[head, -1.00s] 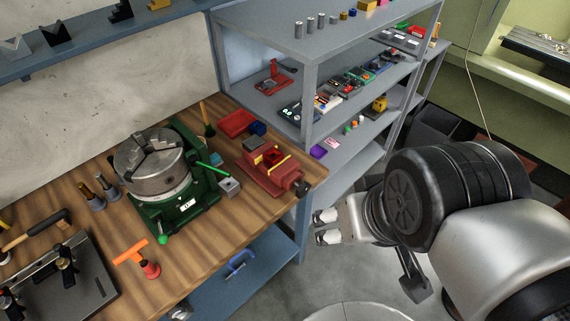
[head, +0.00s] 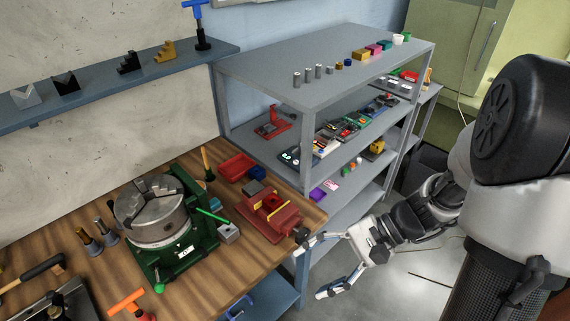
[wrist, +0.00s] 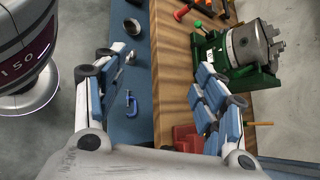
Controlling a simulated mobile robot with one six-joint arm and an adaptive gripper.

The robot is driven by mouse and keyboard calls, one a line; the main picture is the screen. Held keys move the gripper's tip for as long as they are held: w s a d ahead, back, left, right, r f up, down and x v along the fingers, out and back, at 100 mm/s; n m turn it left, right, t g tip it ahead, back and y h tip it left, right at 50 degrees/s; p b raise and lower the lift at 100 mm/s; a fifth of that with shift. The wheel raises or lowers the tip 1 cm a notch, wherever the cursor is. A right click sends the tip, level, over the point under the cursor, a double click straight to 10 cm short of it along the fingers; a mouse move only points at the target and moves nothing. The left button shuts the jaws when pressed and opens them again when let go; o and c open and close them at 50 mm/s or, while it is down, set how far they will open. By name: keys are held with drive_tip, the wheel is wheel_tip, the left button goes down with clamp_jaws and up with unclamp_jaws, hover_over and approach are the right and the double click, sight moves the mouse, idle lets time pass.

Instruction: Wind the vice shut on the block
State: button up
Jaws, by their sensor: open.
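The red vice (head: 270,218) sits on the wooden bench top near its right front corner. A thin yellow piece (head: 277,209) shows between its jaws; I cannot tell whether this is the block or whether the jaws touch it. A dark screw end (head: 301,235) sticks out at the vice's front. My gripper (head: 312,268) is open and empty, just off the bench edge, with one finger close to that screw end; contact cannot be told. In the wrist view my gripper (wrist: 160,92) has its fingers wide apart, and the vice (wrist: 187,138) is partly hidden by the right finger.
A green-based chuck (head: 155,215) stands left of the vice. A small grey block (head: 228,233) and a red tray (head: 236,167) lie near the vice. Grey shelving (head: 305,150) rises behind on the right. Open floor (head: 420,285) lies right of the bench.

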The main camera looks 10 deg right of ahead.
drive_tip(key=w+d+f+m+t+y, duration=0.4)
drive_tip(key=w+d+f+m+t, duration=0.25)
drive_tip(key=f+m, duration=0.2)
drive_tip(key=m+t+h+p, duration=0.1)
drive_tip(key=m+t+h, duration=0.3)
drive_tip(key=m+t, duration=0.5)
approach(306, 236)
drive_tip(key=b+x, duration=0.1)
drive_tip(key=x, duration=0.9)
drive_tip(key=shift+w+a+b, duration=0.25)
drive_tip(key=shift+a+b, duration=0.05)
drive_tip(key=shift+a, duration=0.05)
drive_tip(key=shift+c, duration=0.3)
drive_tip(key=c, duration=1)
drive_tip(key=shift+m, duration=0.35)
drive_tip(key=shift+d+m, duration=0.15)
drive_tip(key=shift+m, duration=2.65)
drive_tip(key=shift+f, duration=0.1)
